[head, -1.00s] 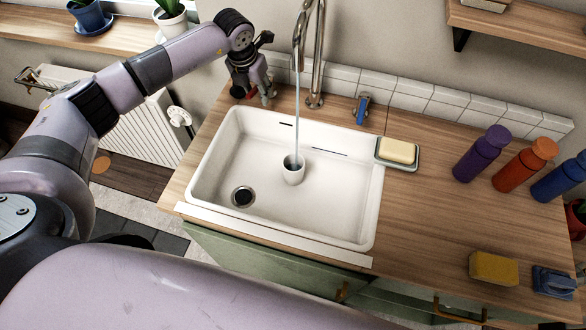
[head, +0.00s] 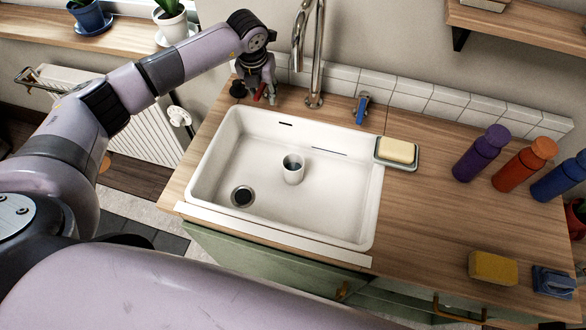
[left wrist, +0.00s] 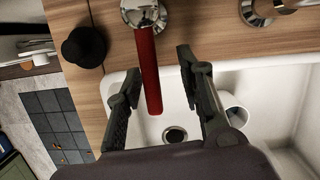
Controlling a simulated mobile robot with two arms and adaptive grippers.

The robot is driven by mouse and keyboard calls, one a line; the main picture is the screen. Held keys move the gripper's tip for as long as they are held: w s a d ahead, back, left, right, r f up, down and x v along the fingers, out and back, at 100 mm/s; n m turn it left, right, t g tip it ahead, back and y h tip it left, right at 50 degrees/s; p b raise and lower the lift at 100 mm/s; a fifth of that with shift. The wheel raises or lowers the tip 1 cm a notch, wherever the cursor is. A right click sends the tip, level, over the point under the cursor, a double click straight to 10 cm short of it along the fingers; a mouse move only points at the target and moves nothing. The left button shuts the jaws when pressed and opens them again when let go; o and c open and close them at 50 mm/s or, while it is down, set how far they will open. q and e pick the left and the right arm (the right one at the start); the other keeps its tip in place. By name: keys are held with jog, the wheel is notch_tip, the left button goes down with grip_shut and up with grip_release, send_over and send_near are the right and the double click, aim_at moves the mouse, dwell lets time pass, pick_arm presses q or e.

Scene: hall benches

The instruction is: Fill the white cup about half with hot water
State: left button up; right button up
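The white cup (head: 293,174) stands upright in the white sink (head: 262,219), below the chrome spout (head: 318,62). Its inside looks grey-blue; I cannot read the water level. No stream falls from the spout. The cup also shows partly behind a finger in the left wrist view (left wrist: 235,106). My left gripper (head: 264,94) is at the red tap lever (head: 260,93) behind the sink's back left. In the left wrist view the red lever (left wrist: 147,70) lies between the spread fingers of the left gripper (left wrist: 159,66), with gaps on both sides. My right gripper is out of view.
A blue tap lever (head: 362,108) stands right of the spout. Soap (head: 397,151) lies in a dish at the sink's right edge. Purple, red and blue bottles, a yellow sponge (head: 493,267) and a blue brush (head: 553,281) are on the right counter. A black knob (left wrist: 84,47) is beside the red lever.

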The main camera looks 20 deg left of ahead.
pick_arm(q)
jog(key=shift+s+a+m, duration=0.1)
jog(key=shift+a+m, duration=0.4)
jog(key=shift+m, duration=0.1)
jog(key=shift+d, duration=0.1)
jog(key=shift+r+p, duration=1.85)
jog(key=shift+r, duration=1.7)
jog(key=shift+f, duration=0.1)
